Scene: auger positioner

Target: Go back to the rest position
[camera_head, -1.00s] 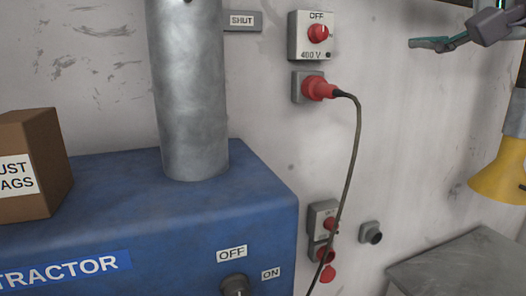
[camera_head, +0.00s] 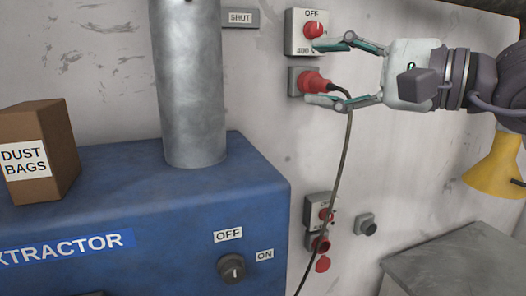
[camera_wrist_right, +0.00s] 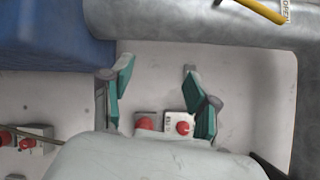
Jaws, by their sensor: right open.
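My right gripper (camera_head: 314,73) reaches in from the right in the head view. Its two fingers are spread wide, one in front of the lower part of the grey 400 V switch box (camera_head: 305,17), the other just below the red plug (camera_head: 316,81). The plug sits in its grey socket (camera_head: 293,84), between the finger levels. I cannot tell whether a finger touches anything. The switch's red knob points at OFF. In the right wrist view the green-padded fingers (camera_wrist_right: 160,90) are apart with nothing held between them. My left gripper is not in view.
A dark cable (camera_head: 343,170) hangs from the plug. The blue extractor (camera_head: 150,195) with its grey pipe (camera_head: 190,90) stands left, a dust bags box (camera_head: 60,155) on top. Lower sockets (camera_head: 319,228), a yellow funnel-shaped thing (camera_head: 493,168) and a grey surface (camera_head: 450,265) are right.

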